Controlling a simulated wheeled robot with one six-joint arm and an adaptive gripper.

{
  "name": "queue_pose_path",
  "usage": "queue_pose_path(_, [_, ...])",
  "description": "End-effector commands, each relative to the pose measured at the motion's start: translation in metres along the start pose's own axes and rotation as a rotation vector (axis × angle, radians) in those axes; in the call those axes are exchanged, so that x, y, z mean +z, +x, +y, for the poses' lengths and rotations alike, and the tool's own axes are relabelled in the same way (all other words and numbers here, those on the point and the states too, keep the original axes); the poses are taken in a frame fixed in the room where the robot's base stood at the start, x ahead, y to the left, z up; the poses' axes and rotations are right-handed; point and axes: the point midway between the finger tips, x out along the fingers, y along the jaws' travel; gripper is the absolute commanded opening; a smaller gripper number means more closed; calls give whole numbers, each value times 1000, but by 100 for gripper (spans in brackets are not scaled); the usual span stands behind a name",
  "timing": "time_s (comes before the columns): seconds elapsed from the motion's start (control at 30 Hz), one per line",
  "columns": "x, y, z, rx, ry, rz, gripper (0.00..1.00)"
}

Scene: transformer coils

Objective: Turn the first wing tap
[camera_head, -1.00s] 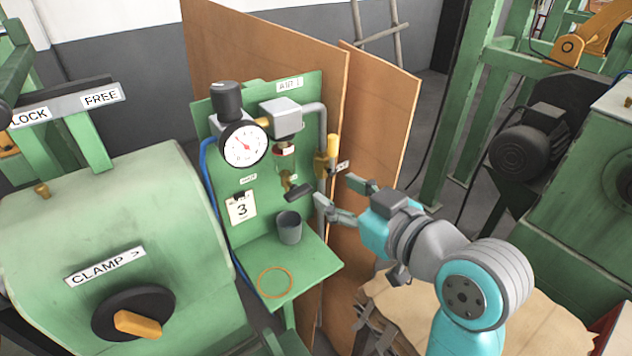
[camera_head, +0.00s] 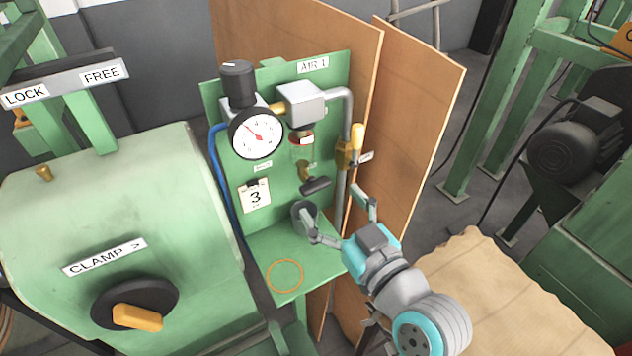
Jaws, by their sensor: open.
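On the green panel, a black wing-like handle (camera_head: 316,186) sits on a small brass tap (camera_head: 304,170) below the filter bowl. I take this to be the wing tap. My gripper (camera_head: 331,203) is open and empty, just below and to the right of the black handle. Its left finger overlaps a dark grey cup (camera_head: 299,208) in the picture; I cannot tell whether they touch. Its right finger is up near the grey pipe. The handle is not between the fingers.
A shelf (camera_head: 318,266) with an orange ring mark juts out below. A pressure gauge (camera_head: 256,134), a number 3 card (camera_head: 255,196) and a yellow-handled valve (camera_head: 356,138) crowd the panel. A wooden board (camera_head: 415,130) stands behind. The clamp machine (camera_head: 110,215) is at left.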

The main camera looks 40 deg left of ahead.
Motion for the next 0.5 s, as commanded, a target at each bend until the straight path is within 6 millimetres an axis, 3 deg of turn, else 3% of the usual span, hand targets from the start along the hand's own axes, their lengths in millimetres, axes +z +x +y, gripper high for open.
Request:
queue_pose_path(0.2, [0,37,-1,-2,0,0,85])
queue_pose_path(0.5, [0,58,0,0,0,-1,85])
